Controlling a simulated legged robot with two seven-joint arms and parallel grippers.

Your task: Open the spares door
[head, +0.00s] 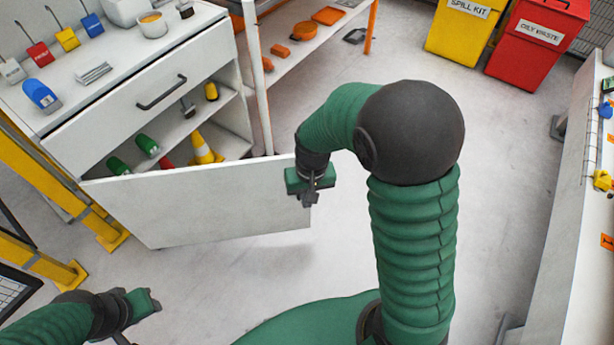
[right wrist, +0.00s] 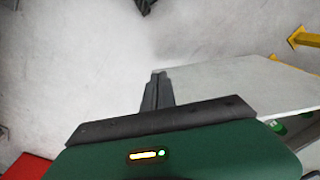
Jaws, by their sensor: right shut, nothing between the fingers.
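The white spares door (head: 200,205) stands swung out from the lower part of the white cabinet (head: 115,115), with its shelves showing behind it. My right gripper (head: 309,198) is shut and empty at the door's free right edge. In the right wrist view, the closed fingers (right wrist: 157,92) lie beside the near corner of the door (right wrist: 225,85). I cannot tell whether they touch it. My left gripper (head: 135,312) is low at the left, away from the door, and its fingers are mostly hidden.
A drawer handle (head: 161,92) is above. Yellow (head: 465,28) and red (head: 533,45) bins stand behind. The floor between is clear.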

